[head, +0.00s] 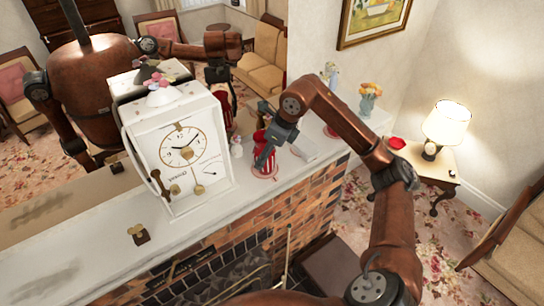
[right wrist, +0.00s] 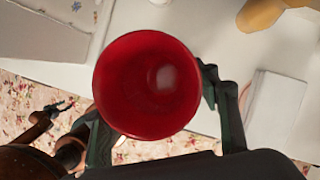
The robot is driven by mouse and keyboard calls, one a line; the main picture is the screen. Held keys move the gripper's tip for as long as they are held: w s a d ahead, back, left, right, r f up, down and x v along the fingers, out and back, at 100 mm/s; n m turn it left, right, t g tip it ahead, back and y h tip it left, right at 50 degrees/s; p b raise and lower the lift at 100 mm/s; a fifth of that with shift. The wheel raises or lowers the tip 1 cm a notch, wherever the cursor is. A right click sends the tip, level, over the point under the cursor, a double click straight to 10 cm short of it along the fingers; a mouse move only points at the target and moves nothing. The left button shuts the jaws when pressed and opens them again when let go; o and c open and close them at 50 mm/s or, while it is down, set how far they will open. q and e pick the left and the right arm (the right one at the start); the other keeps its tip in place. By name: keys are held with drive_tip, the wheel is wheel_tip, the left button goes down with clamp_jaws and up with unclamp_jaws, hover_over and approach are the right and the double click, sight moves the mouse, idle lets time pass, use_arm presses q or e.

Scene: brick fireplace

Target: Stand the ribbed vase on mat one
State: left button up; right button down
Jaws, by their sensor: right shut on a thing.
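The ribbed vase (head: 262,147) is red and stands out over the mantel, right of the white clock. My right gripper (head: 265,160) is shut on it. In the right wrist view I look down into the round red mouth of the vase (right wrist: 146,85), with the right gripper's fingers (right wrist: 165,125) on either side. A thin reddish ring, perhaps a mat (head: 262,178), shows on the mantel just below the vase. I cannot tell whether the vase touches it, and no mat label is readable. My left gripper shows in neither view directly.
A big white clock (head: 185,160) stands left of the vase, with a small white figurine (head: 236,147) between them. A white box (head: 318,146) and a flower vase (head: 368,98) are to the right. A small brown object (head: 138,234) lies front left. A mirror behind reflects me.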

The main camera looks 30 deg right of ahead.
drive_tip(key=c, duration=1.1)
unclamp_jaws()
drive_tip(key=shift+f, duration=0.1)
drive_tip(key=o, duration=0.4)
drive_tip(key=shift+c, duration=0.2)
drive_tip(key=shift+d+r, duration=0.1)
drive_tip(key=shift+r, duration=0.2)
drive_tip(key=b+v, duration=0.2)
drive_tip(key=v, duration=0.9)
drive_tip(key=shift+s+r, duration=0.15)
drive_tip(key=shift+r, duration=0.15)
drive_tip(key=shift+d, duration=0.1)
